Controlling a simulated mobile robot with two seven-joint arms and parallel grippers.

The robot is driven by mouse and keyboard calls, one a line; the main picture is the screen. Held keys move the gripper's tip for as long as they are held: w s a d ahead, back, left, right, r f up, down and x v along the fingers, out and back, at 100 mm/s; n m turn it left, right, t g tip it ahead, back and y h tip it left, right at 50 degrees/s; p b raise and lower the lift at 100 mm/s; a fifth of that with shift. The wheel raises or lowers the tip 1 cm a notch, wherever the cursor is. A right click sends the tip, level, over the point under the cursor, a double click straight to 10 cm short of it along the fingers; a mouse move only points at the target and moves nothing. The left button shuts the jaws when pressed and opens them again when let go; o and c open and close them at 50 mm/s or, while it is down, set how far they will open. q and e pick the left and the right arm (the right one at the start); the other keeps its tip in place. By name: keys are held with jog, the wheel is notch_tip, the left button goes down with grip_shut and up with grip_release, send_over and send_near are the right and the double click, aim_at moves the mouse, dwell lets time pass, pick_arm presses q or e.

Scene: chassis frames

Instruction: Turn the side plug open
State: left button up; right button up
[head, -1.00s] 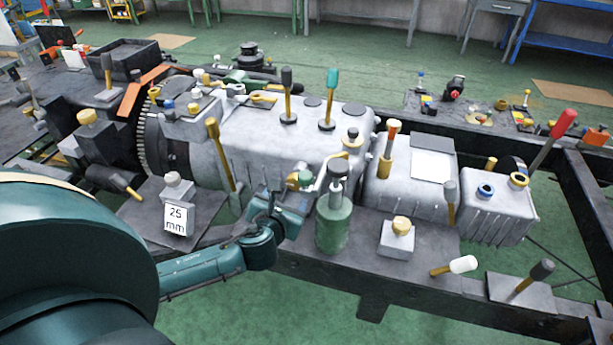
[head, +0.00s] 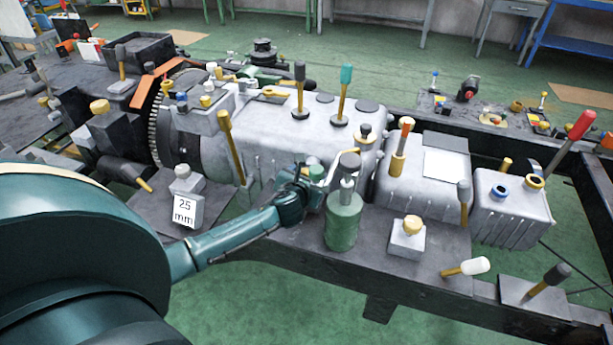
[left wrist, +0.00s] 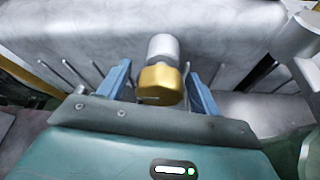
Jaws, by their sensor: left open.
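The side plug (left wrist: 162,78), a gold collar with a pale grey cylinder, shows in the left wrist view in front of the grey housing (left wrist: 90,35). My left gripper (left wrist: 158,70) is open, with one blue finger on each side of the plug. The right finger looks closer to the plug than the left; I cannot tell whether it touches. In the head view my left gripper (head: 308,190) is at the lower side of the grey gearbox housing (head: 285,145), and I cannot make out the plug there. My right gripper is not in view.
A green canister (head: 343,222) with a dark top stands just right of my left gripper. A yellow lever (head: 231,147) and a grey block marked 25 mm (head: 184,207) are to its left. A yellow-knobbed block (head: 408,240) sits further right.

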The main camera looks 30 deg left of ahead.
pick_arm(q)
jog(key=shift+c, duration=0.3)
jog(key=c, duration=0.9)
